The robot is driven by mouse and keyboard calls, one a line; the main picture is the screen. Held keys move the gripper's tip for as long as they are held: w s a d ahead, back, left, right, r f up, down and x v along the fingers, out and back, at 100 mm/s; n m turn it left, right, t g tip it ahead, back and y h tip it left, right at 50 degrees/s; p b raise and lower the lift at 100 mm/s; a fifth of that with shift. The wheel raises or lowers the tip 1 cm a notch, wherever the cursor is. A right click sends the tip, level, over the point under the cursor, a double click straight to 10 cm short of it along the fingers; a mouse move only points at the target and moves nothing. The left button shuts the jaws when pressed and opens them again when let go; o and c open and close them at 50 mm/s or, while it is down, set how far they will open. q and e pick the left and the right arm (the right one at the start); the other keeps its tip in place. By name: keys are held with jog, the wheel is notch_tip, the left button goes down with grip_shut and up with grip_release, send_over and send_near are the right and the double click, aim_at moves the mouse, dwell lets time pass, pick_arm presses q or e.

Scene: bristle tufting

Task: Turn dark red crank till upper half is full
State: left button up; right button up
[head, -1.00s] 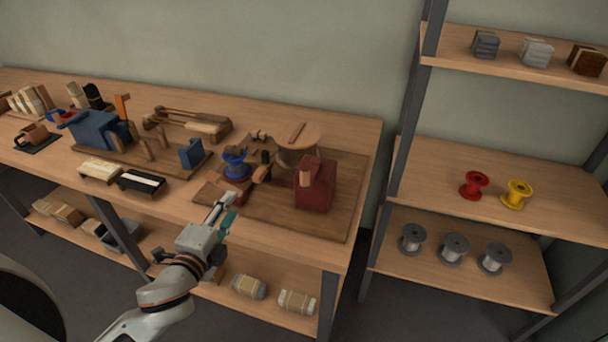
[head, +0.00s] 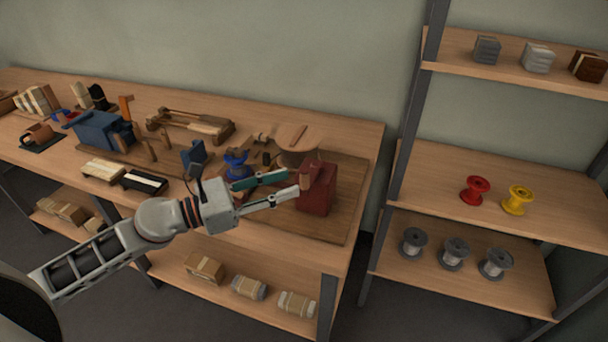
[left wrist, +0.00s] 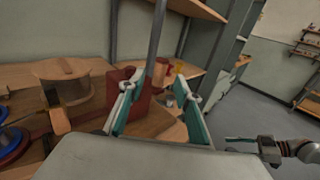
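The dark red block of the crank unit (head: 318,190) stands on the brown board at the right end of the bench. A wooden crank handle (head: 305,181) shows on its left side. My left gripper (head: 291,182) is open, its fingertips close to the handle. In the left wrist view the open fingers (left wrist: 155,88) point at the dark red block (left wrist: 138,103), which shows between and beyond them; I cannot tell whether they touch the handle. A round wooden drum (head: 298,138) sits behind the block. What looks like my right gripper (left wrist: 258,146) is small in the left wrist view.
A blue spool (head: 236,163) and wooden parts sit left of the drum, close to my left gripper. A blue machine (head: 97,130) stands further left. A shelf at right holds a red spool (head: 475,190) and a yellow spool (head: 517,200). The bench's front right is clear.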

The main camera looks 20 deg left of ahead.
aim_at(300, 177)
pick_arm(q)
jog(key=p+x, duration=0.1)
jog(key=x, duration=0.3)
jog(key=shift+w+d+r+p, duration=0.2)
jog(key=shift+w+d+p, duration=0.1)
jog(key=shift+p, duration=0.1)
jog(key=shift+w+d+f, duration=0.15)
jog(key=shift+w+d, duration=0.15)
jog(key=shift+d, duration=0.05)
grip_shut()
